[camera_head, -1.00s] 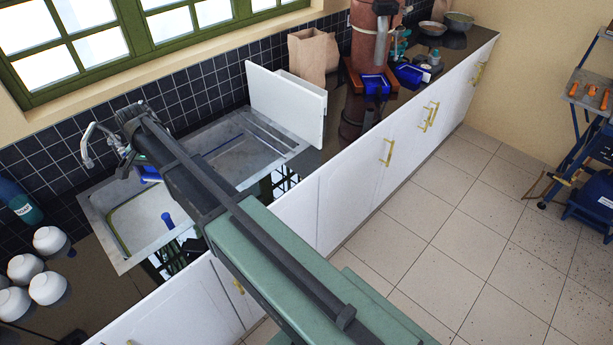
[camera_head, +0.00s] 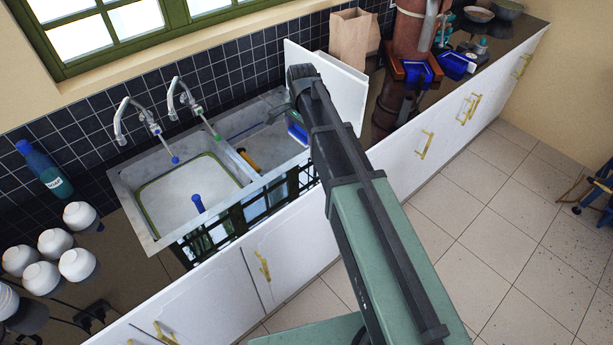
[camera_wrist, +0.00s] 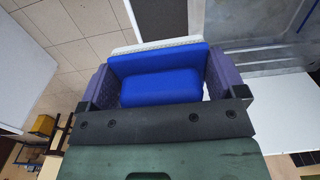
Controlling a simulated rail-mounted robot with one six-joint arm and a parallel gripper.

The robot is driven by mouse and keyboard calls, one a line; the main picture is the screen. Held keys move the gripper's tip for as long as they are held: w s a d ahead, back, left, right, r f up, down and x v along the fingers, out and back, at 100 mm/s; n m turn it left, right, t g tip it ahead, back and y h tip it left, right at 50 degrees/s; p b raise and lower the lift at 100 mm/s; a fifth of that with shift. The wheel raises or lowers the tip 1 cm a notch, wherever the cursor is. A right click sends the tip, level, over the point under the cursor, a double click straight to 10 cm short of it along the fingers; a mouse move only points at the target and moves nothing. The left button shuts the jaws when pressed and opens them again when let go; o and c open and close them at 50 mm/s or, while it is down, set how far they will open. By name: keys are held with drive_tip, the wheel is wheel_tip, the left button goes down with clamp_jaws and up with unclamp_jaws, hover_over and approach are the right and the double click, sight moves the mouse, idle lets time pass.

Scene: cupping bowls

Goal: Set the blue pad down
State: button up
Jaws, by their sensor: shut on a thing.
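The blue pad (camera_wrist: 160,86) is between the two purple fingers of my gripper (camera_wrist: 158,72) in the wrist view, with a pale strip along its far edge. My gripper is shut on it. In the head view a small part of the pad (camera_head: 298,133) shows beside the dark end of my arm, over the right end of the double sink (camera_head: 148,232). My arm hides most of my gripper (camera_head: 297,122) there. I cannot tell how high the pad is above the sink.
Two taps (camera_head: 150,125) stand behind the sink. A white board (camera_head: 338,85) and a paper bag (camera_head: 353,38) are to the right. White bowls (camera_head: 77,264) and a teal bottle (camera_head: 45,170) are at left. Blue trays (camera_head: 455,65) lie farther right.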

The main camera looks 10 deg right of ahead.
sight(303, 176)
wheel_tip(303, 176, down, 18)
drive_tip(key=b, duration=1.5)
drive_tip(key=shift+r, duration=0.4)
drive_tip(key=shift+f, duration=0.25)
drive_tip(key=o, duration=0.6)
drive_tip(key=shift+r, duration=0.1)
drive_tip(key=shift+c, duration=0.2)
wheel_tip(303, 176, up, 13)
drive_tip(key=p, duration=1.3)
drive_tip(key=s+n, duration=1.2)
drive_tip(key=s, duration=0.9)
drive_tip(key=shift+s+f+n+b, duration=0.2)
drive_tip(key=shift+f+n+b, duration=0.15)
drive_tip(key=shift+n+b, duration=0.1)
